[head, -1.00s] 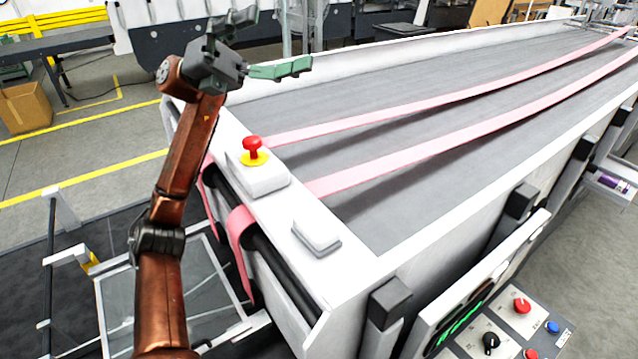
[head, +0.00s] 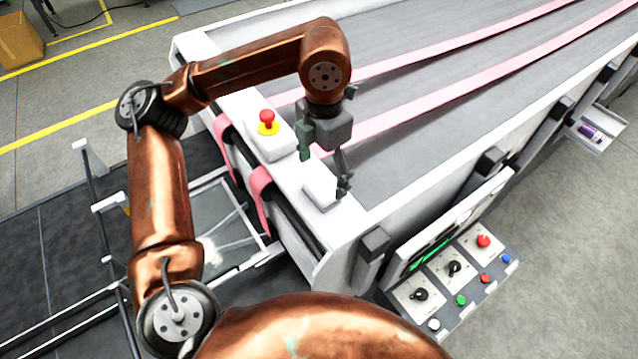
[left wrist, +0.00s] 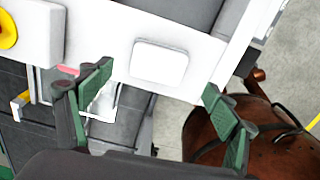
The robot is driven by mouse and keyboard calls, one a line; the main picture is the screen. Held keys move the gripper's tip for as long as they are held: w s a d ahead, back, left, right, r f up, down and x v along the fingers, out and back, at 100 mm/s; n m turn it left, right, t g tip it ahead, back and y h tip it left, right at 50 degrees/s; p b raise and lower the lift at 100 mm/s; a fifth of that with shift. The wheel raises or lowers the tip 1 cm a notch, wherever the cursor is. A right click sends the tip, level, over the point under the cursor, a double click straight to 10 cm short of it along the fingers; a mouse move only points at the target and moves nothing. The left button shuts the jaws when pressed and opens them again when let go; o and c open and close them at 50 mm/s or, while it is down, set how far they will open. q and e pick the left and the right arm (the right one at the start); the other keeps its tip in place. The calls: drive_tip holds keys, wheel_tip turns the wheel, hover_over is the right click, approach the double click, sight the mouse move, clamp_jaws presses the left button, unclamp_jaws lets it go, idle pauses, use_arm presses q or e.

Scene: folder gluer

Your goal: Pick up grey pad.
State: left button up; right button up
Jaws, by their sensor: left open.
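The grey pad (head: 319,194) is a small, light grey block with rounded corners. It lies flat on the white end ledge of the machine, near its front corner. In the left wrist view the pad (left wrist: 160,61) shows whole, ahead of the fingers. My left gripper (head: 324,170) points down over the ledge, close to the pad, with its green fingers apart. In the left wrist view the left gripper (left wrist: 158,100) is open and empty, with the pad lying between the lines of its two fingers. My right gripper is not in view.
A red stop button (head: 267,117) on a white and yellow base stands on the same ledge, behind the pad. Pink belts (head: 420,110) run along the grey machine bed. A control panel (head: 452,268) with knobs and buttons juts out at the front right.

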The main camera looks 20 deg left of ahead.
sight(321, 186)
use_arm(q)
drive_tip(key=f+p, duration=0.1)
drive_tip(key=f, duration=0.2)
drive_tip(key=f+p, duration=0.1)
drive_tip(key=f, duration=0.1)
drive_tip(key=shift+w+a+p, duration=0.1)
drive_tip(key=shift+a+p, duration=0.15)
drive_tip(key=shift+p, duration=0.1)
drive_tip(key=shift+f, duration=0.55)
drive_tip(key=c, duration=1.3)
